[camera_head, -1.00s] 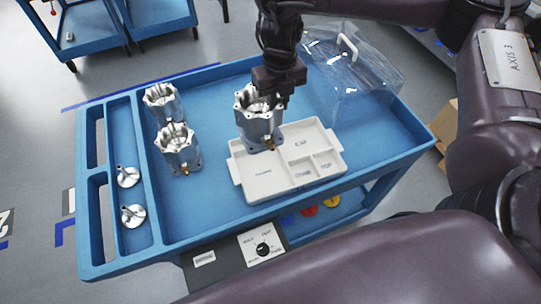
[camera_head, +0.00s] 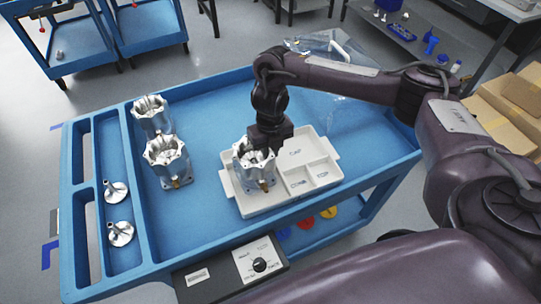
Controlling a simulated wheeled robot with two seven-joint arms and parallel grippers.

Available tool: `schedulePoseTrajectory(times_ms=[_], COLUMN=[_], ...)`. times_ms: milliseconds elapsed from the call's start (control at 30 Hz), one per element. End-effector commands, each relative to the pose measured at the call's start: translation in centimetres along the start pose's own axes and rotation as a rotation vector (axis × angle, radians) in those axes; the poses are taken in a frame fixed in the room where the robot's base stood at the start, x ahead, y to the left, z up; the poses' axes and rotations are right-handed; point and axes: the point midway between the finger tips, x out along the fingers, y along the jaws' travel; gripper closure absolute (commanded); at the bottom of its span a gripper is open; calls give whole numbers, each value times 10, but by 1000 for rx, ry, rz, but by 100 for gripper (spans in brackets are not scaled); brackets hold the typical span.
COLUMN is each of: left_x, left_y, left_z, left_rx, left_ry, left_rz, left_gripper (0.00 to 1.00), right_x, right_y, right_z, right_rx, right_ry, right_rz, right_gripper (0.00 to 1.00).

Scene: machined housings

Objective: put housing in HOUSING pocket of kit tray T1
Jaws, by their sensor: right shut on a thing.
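A silver machined housing (camera_head: 254,168) stands upright in the large left pocket of the white kit tray (camera_head: 290,204); the pocket's label is hidden under it. I cannot tell whether its base rests fully on the pocket floor. My right gripper (camera_head: 268,148) is shut on the housing's back upper rim. The tray's smaller pockets, marked CAP and others, are empty. Two more housings stand upright on the blue cart's left side, one at the back (camera_head: 151,116) and one nearer (camera_head: 167,162). My left gripper is out of view.
The blue cart (camera_head: 205,222) has a side compartment holding two silver funnel-shaped parts (camera_head: 117,192). Cardboard boxes (camera_head: 505,110) are at the right.

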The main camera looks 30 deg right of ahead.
Motion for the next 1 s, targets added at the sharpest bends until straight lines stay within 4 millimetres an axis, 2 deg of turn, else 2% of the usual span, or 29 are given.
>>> schedulePoseTrajectory(times_ms=[33,133,567,600,767,1000], left_x=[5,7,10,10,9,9], left_y=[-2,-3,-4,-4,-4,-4], left_z=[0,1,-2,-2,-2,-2], left_rx=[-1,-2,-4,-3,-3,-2], left_ry=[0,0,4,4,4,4], left_rz=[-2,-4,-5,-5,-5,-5], left_gripper=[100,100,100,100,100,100], right_x=[10,17,22,24,23,22], right_y=[1,1,0,0,0,0], right_z=[0,0,1,0,0,0], right_rx=[0,1,0,0,0,0], right_ry=[0,-1,-3,0,0,0], right_rz=[3,3,2,0,0,0], right_gripper=[100,100,100,82,61,61])
